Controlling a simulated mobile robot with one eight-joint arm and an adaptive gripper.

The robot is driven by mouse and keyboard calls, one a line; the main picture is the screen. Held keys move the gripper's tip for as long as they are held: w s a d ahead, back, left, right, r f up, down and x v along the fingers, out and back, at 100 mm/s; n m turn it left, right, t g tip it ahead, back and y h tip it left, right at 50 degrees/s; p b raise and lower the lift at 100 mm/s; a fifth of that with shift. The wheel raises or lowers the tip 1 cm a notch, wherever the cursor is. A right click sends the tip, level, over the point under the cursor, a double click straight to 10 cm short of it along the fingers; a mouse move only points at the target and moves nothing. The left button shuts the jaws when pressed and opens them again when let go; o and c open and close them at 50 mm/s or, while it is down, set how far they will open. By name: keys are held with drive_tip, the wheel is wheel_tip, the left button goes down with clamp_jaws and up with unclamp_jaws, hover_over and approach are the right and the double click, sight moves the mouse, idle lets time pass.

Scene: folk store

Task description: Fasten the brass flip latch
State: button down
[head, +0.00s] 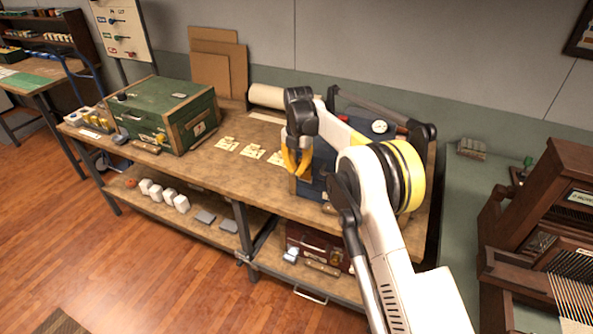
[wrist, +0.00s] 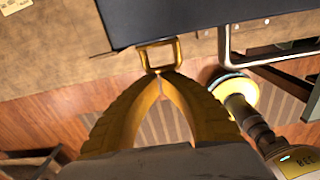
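The brass flip latch (wrist: 158,54) is a squared, open loop at the front edge of a dark blue case (wrist: 185,18) in the wrist view. My gripper (wrist: 160,75) has two yellow fingers whose tips come together at the lower end of the loop. The fingertips look shut and at or very near the brass; whether they pinch it is unclear. In the head view my gripper (head: 297,172) is at the left front side of the blue case (head: 317,172). My arm covers much of the case there, and the latch cannot be made out.
A green case (head: 168,108) stands on the left of the wooden workbench (head: 228,178). Paper cards (head: 252,152) lie between the cases. A dark red case (head: 305,240) and white blocks (head: 170,198) are on the lower shelf.

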drive_tip(key=shift+w+r, duration=0.1)
drive_tip(key=shift+w, duration=0.05)
idle(0.4)
wheel_tip(320, 180, up, 12)
idle(0.5)
drive_tip(key=shift+d, duration=0.1)
